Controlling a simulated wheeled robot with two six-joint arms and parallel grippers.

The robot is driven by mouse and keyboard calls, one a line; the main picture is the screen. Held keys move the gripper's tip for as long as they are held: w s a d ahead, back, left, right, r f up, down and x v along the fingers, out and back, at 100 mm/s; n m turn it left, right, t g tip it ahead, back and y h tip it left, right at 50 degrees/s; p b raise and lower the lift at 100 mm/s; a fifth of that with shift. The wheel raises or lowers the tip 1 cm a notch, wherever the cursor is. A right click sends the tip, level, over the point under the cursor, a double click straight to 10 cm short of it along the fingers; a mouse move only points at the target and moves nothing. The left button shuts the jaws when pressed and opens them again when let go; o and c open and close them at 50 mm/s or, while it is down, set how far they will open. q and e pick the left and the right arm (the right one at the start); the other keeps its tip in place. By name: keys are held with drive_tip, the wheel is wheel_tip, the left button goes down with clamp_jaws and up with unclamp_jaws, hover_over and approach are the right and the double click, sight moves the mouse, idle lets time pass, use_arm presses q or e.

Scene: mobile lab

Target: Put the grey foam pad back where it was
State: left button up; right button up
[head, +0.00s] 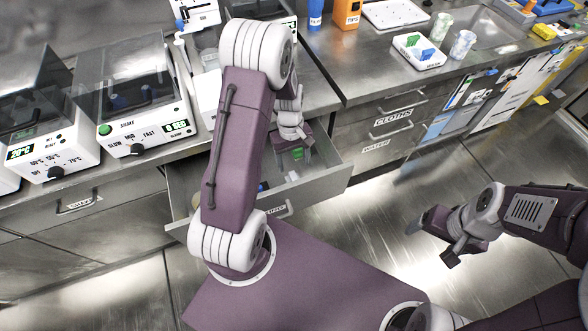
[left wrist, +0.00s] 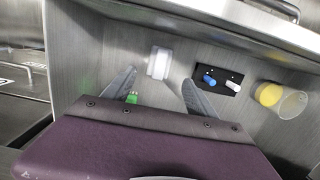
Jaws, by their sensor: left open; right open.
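The grey foam pad cannot be made out for certain in either view. An open drawer (head: 326,186) holds several small things. My left gripper (head: 296,158) is inside or just over it, partly hidden by my own arm; its open fingers (left wrist: 158,88) show in the left wrist view with nothing between them. My right gripper (head: 432,240) is open and empty over the floor at the right.
In the drawer, a yellow-lidded jar (left wrist: 268,94) and clear cup (left wrist: 292,104) are at the right, and a green item (left wrist: 132,97) is by the left finger. A shaker (head: 140,100) and white tray (head: 418,52) stand on the counter. Floor right of the drawer is clear.

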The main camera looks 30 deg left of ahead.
use_arm(q)
drive_tip(key=s+d+r+m+t, duration=0.2)
drive_tip(key=s+d+r+m, duration=0.3)
drive_tip(key=s+r+m, duration=0.4)
drive_tip(key=shift+d+r+m+y, duration=0.3)
drive_tip(key=shift+d+r+y, duration=0.1)
drive_tip(key=shift+r, duration=0.45)
